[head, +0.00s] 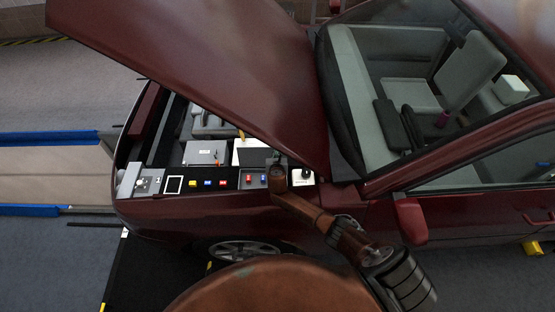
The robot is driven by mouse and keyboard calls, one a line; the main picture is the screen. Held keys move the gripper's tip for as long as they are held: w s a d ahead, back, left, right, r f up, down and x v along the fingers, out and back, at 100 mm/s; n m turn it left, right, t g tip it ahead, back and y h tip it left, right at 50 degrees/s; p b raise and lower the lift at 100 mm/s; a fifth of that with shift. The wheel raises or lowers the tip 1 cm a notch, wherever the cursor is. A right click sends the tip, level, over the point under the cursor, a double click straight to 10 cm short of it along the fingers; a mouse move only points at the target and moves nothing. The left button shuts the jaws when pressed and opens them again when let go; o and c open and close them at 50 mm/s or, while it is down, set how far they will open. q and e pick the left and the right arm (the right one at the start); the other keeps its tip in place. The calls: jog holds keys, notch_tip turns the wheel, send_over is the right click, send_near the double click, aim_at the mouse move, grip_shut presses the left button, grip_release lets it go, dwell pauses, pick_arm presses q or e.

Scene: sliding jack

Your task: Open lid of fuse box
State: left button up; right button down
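The car's engine bay lies open under the raised dark red hood (200,65). In it is a grey box with a flat lid (203,153), which looks shut. To its right is a dark, flat-topped box (254,157) with a white part at its back left. I cannot tell for sure which of these is the fuse box. My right arm reaches in from the lower right. Its gripper (276,160) is at the right end of the dark box, small and partly lost against it. I cannot tell whether it touches the box. My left gripper is not in view.
Along the near edge of the bay are blue, red and yellow parts (208,184) and a grey panel (148,182). The hood hangs low over the bay's right side.

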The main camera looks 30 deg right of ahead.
jog(key=shift+w+d, duration=0.3)
jog(key=shift+w, duration=0.3)
jog(key=shift+w+d, duration=0.25)
jog(key=shift+w, duration=0.3)
jog(key=s+a, duration=0.6)
jog(key=s, duration=0.5)
jog(key=shift+s+r, duration=0.3)
jog(key=shift+s, duration=0.05)
